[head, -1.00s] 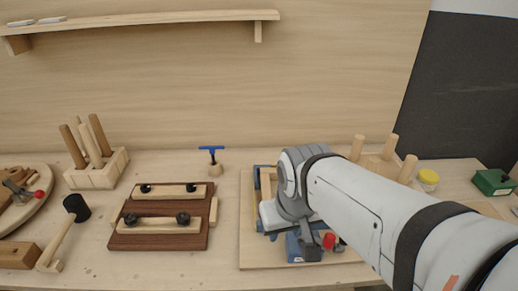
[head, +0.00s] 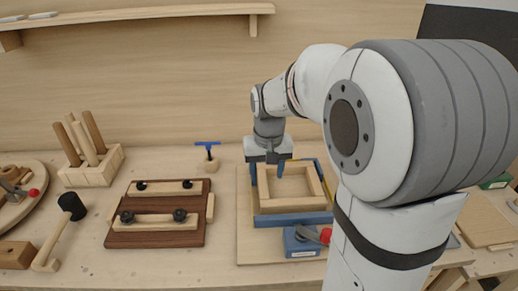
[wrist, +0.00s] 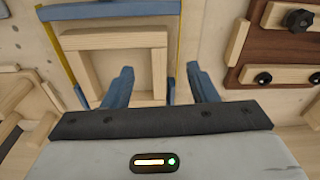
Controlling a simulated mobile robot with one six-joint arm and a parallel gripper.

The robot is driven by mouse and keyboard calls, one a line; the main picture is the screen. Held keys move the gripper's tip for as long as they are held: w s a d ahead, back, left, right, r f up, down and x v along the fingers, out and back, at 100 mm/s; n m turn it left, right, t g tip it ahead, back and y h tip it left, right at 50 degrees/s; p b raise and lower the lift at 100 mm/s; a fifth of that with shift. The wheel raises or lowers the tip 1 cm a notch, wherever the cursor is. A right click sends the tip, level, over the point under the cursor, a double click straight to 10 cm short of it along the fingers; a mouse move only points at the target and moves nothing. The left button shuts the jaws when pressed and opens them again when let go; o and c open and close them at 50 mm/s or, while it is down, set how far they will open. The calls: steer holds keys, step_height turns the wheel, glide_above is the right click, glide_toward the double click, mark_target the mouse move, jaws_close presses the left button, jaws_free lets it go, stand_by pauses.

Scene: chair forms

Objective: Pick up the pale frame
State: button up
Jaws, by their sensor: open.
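The pale frame (head: 291,206) is a rectangle of light wood bars lying flat inside a blue-edged clamping jig (head: 293,219) on a pale board. In the wrist view the frame (wrist: 113,38) shows its open middle, and part of it is hidden behind my gripper. My gripper (head: 267,172) points down at the frame's left side in the head view, open and empty. In the wrist view its two blue fingers (wrist: 160,80) stand on either side of one side bar. I cannot tell how far above the bar the fingertips are.
A blue clamp (head: 303,243) with a red knob sits at the jig's front. A brown board (head: 155,238) with black knobs lies to the left, near a mallet (head: 62,232) and a peg block (head: 93,168). A small blue-handled tool (head: 208,158) stands behind. My arm hides the right side.

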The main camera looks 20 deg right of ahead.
steer(key=g, duration=0.1)
glide_above(263, 183)
steer(key=shift+m, duration=0.4)
step_height(263, 183, down, 6)
steer(key=shift+a+f, duration=0.1)
steer(key=shift+f, duration=0.05)
steer(key=shift+w+f, duration=0.1)
steer(key=shift+f, duration=0.25)
step_height(263, 183, down, 7)
steer(key=shift+f+p, duration=0.15)
steer(key=shift+p, duration=0.45)
jaws_close()
